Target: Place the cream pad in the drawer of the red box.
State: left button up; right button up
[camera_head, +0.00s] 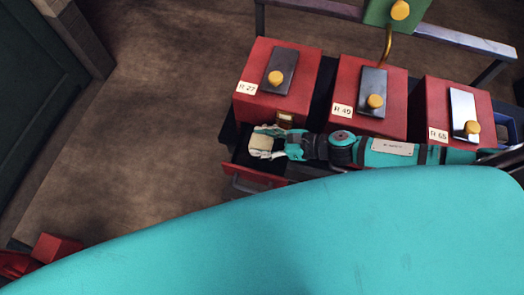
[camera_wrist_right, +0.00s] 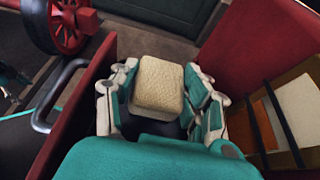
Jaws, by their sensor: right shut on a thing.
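The cream pad (camera_head: 262,142) is held by my right gripper (camera_head: 272,143), whose fingers are shut on its sides. In the right wrist view the pad (camera_wrist_right: 158,85) sits between the two fingers of the gripper (camera_wrist_right: 160,108). They are over the pulled-out red drawer (camera_head: 246,172), at the front of the red box labelled R 27 (camera_head: 292,72). The drawer's metal handle (camera_wrist_right: 58,92) shows at left in the wrist view. The gripper and pad hide much of the drawer's inside, and I cannot tell whether the pad touches its bottom. My left gripper is not in view.
Two more red boxes, R 49 (camera_head: 344,82) and R 65 (camera_head: 434,100), stand to the right, each with a metal plate and yellow knob. My right arm passes in front of them. A blue bin (camera_head: 512,122) is at far right. The brown floor at left is mostly clear.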

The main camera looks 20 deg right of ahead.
notch_tip(320, 180, down, 5)
jog(key=shift+f+b, duration=0.15)
jog(key=shift+b, duration=0.2)
jog(key=shift+f+b, duration=0.3)
jog(key=o, duration=1.2)
jog(key=shift+o, duration=0.2)
jog(key=shift+r, duration=0.2)
